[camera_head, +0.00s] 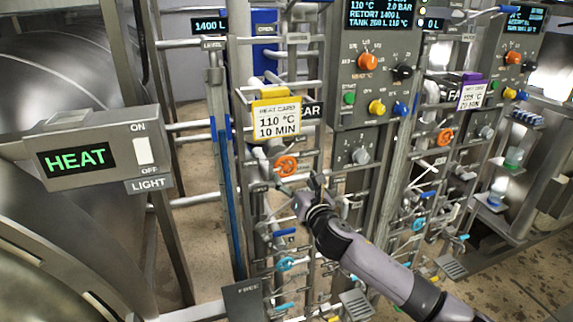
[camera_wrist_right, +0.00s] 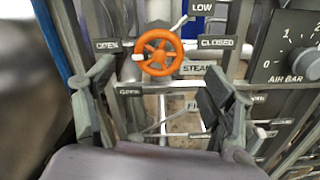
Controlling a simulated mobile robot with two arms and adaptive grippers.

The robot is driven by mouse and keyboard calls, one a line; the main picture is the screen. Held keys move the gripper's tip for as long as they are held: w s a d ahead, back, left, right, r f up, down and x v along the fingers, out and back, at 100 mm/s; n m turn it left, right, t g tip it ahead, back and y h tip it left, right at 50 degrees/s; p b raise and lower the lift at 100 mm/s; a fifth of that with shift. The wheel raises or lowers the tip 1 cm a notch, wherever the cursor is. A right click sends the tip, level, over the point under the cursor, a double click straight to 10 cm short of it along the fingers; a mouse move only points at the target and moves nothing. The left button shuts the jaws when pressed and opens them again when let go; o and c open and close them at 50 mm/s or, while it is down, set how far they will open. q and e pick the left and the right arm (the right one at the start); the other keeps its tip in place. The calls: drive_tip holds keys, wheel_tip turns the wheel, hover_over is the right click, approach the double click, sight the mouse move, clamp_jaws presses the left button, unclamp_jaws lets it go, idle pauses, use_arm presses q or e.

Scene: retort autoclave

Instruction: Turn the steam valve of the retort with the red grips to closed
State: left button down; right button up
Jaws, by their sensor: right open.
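An orange steam valve wheel (camera_head: 286,166) sits on the nearer pipe panel, below a yellow-edged heat card. In the right wrist view the orange wheel (camera_wrist_right: 159,52) is between an OPEN label (camera_wrist_right: 107,45) and a CLOSED label (camera_wrist_right: 217,42), with STEAM written below right. A white stub shows at its left and a white bar at its upper right; I cannot tell which marks its setting. My right gripper (camera_head: 312,184) is open and empty, just below and right of this wheel, fingers apart. A second orange wheel (camera_head: 445,137) is on the farther panel. I cannot make out red grips.
A yellow-edged heat card (camera_head: 275,119) hangs above the nearer wheel. A control box (camera_head: 362,148) with knobs stands to its right. Pipes, cyan wheels (camera_head: 285,264) and blue handles crowd below. A HEAT light box (camera_head: 98,148) stands at left before a large metal vessel.

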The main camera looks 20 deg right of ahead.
sight(287, 167)
drive_tip(key=w, duration=0.7)
drive_tip(key=shift+w+a+p, duration=0.1)
drive_tip(key=shift+w+p, duration=0.05)
drive_tip(key=shift+p, duration=0.25)
drive_tip(key=c, duration=1.1)
drive_tip(key=shift+c, duration=0.2)
